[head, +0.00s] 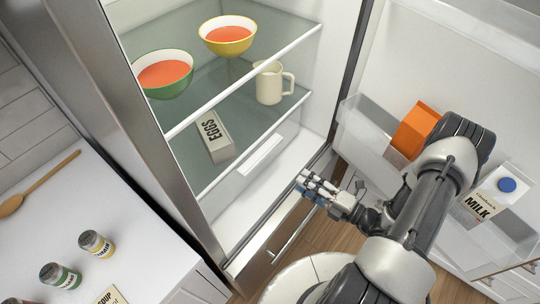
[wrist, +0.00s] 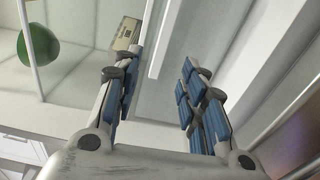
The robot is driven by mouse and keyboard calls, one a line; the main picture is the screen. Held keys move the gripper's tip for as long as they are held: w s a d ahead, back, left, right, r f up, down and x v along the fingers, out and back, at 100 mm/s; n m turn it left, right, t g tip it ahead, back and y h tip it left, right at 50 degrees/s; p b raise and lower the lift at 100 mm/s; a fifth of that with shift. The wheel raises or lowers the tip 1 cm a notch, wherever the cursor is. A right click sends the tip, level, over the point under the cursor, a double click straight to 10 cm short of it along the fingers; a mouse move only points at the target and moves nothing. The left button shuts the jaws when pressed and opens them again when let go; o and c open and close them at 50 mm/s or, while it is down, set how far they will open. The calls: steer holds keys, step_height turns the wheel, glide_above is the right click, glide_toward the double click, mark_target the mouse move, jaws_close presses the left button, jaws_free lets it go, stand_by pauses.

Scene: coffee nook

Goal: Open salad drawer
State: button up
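The salad drawer (head: 235,178) appears to be the pale front low in the open fridge, under the lower glass shelf. It looks shut and has a white bar handle (head: 262,155). My gripper (head: 303,187) is in front of the fridge opening, to the right of and below that handle, apart from it. In the wrist view my gripper (wrist: 160,95) has its two blue-padded fingers spread with nothing between them. A white bar (wrist: 164,42) shows beyond the fingertips in that view and looks like the handle.
The open door, with milk (head: 482,207) and an orange carton (head: 413,130), is at right. A metal handle (head: 287,229) is below.

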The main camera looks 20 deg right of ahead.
mark_target(265, 158)
steer(key=shift+m, duration=0.4)
steer(key=b+x, duration=0.1)
steer(key=x, duration=0.4)
steer(key=b+x, duration=0.1)
steer(key=x, duration=0.5)
steer(key=b+x, duration=0.1)
steer(key=x, duration=0.5)
steer(key=shift+w+d+f, duration=0.3)
steer(key=shift+f, duration=0.05)
steer(key=shift+c, duration=0.2)
jaws_close()
